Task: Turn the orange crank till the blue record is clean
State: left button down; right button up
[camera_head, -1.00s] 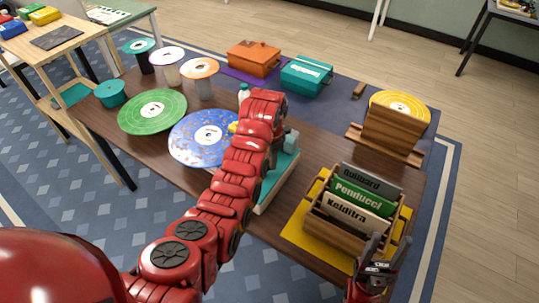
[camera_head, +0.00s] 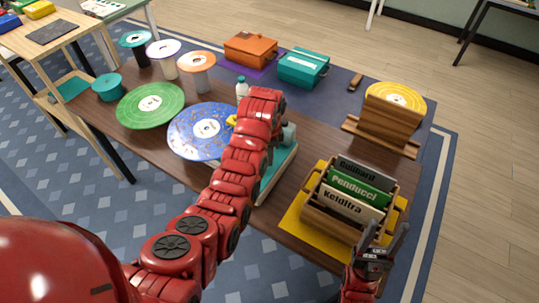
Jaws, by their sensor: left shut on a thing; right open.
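The blue record (camera_head: 190,143) lies flat at the middle of the table, with pale and brownish smudges on its face and a white label. A teal machine (camera_head: 279,173) stands to its right, partly behind my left arm, with a small yellow part (camera_head: 232,121) at the record's edge. My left gripper (camera_head: 273,143) is at the machine, mostly hidden under its own red arm. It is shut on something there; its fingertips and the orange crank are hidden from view. My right gripper (camera_head: 383,238) is open and empty, in front of the record crate's right corner.
A wooden crate (camera_head: 322,222) of record sleeves stands on a yellow mat at the right. Behind it is a yellow record (camera_head: 399,95) in a wooden stand. A green record (camera_head: 135,110), several spindles, a teal canister (camera_head: 108,87), a bottle, and orange and teal boxes fill the left and back.

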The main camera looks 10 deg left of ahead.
pick_arm(q)
jog(key=c, duration=0.8)
grip_release()
jog(key=shift+o, duration=0.2)
notch_tip(320, 180, up, 10)
jog(key=p, duration=0.8)
jog(key=shift+f+p, duration=0.25)
jog(key=shift+p, duration=0.15)
notch_tip(320, 180, up, 8)
jog(key=p, duration=0.3)
jog(key=shift+f, duration=0.1)
